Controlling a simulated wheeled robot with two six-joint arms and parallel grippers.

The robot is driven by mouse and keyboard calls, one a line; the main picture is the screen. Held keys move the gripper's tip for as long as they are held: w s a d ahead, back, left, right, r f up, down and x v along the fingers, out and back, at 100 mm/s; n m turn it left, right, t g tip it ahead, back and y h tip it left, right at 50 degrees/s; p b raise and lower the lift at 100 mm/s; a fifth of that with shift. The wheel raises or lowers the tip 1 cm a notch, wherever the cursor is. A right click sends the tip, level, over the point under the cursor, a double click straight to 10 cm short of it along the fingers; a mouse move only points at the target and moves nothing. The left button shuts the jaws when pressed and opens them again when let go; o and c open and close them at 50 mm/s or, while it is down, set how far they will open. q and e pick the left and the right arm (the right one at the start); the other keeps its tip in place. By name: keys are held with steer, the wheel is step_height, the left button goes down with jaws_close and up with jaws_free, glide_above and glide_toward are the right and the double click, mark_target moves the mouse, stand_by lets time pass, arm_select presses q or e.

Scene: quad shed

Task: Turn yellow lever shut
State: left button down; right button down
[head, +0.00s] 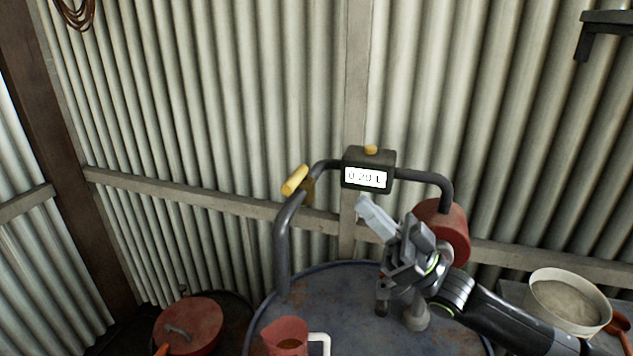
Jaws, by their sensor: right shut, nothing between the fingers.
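The yellow lever (295,180) sits on the upper left bend of the dark bent pipe (283,240), tilted up to the right. A dark meter box (368,170) with a lit display and a yellow knob on top sits on the pipe to the right of the lever. The display seems to read 0.29 L or similar. My right gripper (366,208) is shut and empty, below the meter box and right of the lever, apart from the lever. My left gripper is not in view.
The pipe rises from a blue-grey drum top (330,300). A red jug (287,338) with a white handle stands at its front edge. A red cylinder (447,232) is behind my right gripper. A pale bowl (568,302) is at right, a red lid (188,325) at lower left.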

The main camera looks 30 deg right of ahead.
mark_target(295, 181)
steer(key=w+a+r+b, duration=0.2)
steer(key=w+a+b, duration=0.1)
steer(key=w+a, duration=0.2)
steer(key=shift+w+a+r, duration=0.35)
steer(key=shift+w+a, duration=0.05)
steer(key=shift+w, duration=0.35)
stand_by(0.4)
